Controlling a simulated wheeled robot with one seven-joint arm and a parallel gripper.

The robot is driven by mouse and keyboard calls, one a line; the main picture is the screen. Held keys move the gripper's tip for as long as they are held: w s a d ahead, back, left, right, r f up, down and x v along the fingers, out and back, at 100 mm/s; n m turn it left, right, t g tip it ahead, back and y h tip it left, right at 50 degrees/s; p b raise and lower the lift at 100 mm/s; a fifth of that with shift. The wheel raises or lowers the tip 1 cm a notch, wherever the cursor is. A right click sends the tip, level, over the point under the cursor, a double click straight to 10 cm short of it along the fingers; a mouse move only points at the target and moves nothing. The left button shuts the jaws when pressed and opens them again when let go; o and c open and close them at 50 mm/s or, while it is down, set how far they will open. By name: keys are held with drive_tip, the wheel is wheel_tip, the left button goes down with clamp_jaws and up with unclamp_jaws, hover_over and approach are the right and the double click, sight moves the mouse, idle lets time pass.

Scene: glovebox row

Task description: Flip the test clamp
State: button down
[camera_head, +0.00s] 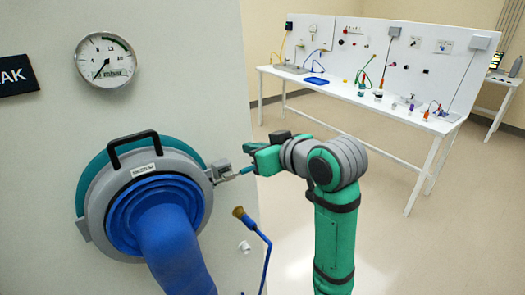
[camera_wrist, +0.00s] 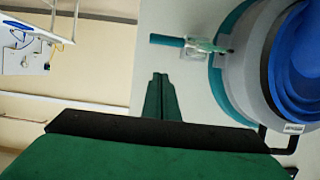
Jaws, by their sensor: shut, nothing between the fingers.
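The clamp (camera_head: 220,172) sits at the right rim of the round glovebox port (camera_head: 100,205). Its lever with a teal grip (camera_head: 246,170) sticks out to the right. In the wrist view the clamp (camera_wrist: 195,50) shows at the ring's edge, with the teal grip (camera_wrist: 167,41) pointing left. My gripper (camera_head: 252,148) is just right of the clamp, near the grip. In the wrist view my fingertips (camera_wrist: 160,76) are together and empty, with a gap in the picture between them and the grip. The exact depth between them is unclear.
A blue glove sleeve (camera_head: 180,250) hangs from the port, and a black handle (camera_head: 134,140) arches over it. A brush on a blue stem (camera_head: 252,222) stands below my gripper. A white bench (camera_head: 345,92) with small items is at the back; floor between is clear.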

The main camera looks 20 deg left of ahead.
sight(246, 170)
drive_tip(key=x, duration=0.3)
drive_tip(key=shift+w+a+f, duration=0.1)
drive_tip(key=shift+a, duration=0.05)
drive_tip(key=shift+s+d+f, duration=0.45)
drive_tip(key=shift+d+f, duration=0.3)
drive_tip(key=shift+f, duration=0.15)
drive_tip(key=shift+s+d+f, duration=0.35)
drive_tip(key=shift+f, duration=0.2)
